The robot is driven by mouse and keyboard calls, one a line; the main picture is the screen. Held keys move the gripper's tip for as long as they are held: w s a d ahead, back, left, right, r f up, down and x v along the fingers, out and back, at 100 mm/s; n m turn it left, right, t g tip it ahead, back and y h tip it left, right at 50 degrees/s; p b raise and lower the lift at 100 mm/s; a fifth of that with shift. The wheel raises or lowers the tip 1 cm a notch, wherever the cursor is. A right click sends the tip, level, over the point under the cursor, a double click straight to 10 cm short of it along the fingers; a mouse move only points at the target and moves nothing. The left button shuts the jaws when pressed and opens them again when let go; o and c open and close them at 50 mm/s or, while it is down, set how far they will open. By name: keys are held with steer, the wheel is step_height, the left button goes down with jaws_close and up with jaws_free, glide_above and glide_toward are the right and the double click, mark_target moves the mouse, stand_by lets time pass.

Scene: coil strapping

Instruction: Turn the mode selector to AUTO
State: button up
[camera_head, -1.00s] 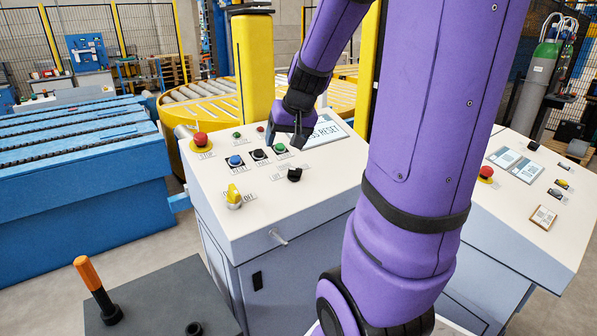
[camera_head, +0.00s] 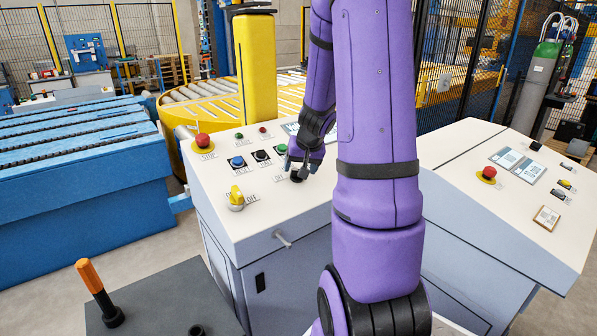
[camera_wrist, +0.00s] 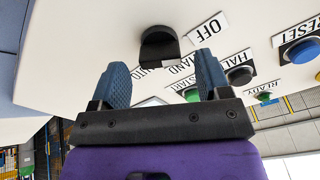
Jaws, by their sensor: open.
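The mode selector is a black rotary knob on the sloped white panel; in the head view the knob (camera_head: 297,177) shows just below my fingertips, partly covered. In the wrist view the knob (camera_wrist: 159,46) is whole, beyond the fingertips and roughly centred between them. Labels OFF, HAND and AUTO, the last two partly hidden, stand around it. Which label it points at I cannot tell. My gripper (camera_head: 298,165) is open and empty above the panel, with its two blue ridged fingers (camera_wrist: 162,76) apart. Contact with the knob does not show.
Blue (camera_head: 236,161), black (camera_head: 261,155) and green (camera_head: 281,149) buttons sit close to my gripper. A red stop button (camera_head: 203,140) and a yellow switch (camera_head: 236,198) are further left. A second panel (camera_head: 455,150) stands at right.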

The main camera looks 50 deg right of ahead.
steer(key=shift+x, duration=1.25)
steer(key=c, duration=0.9)
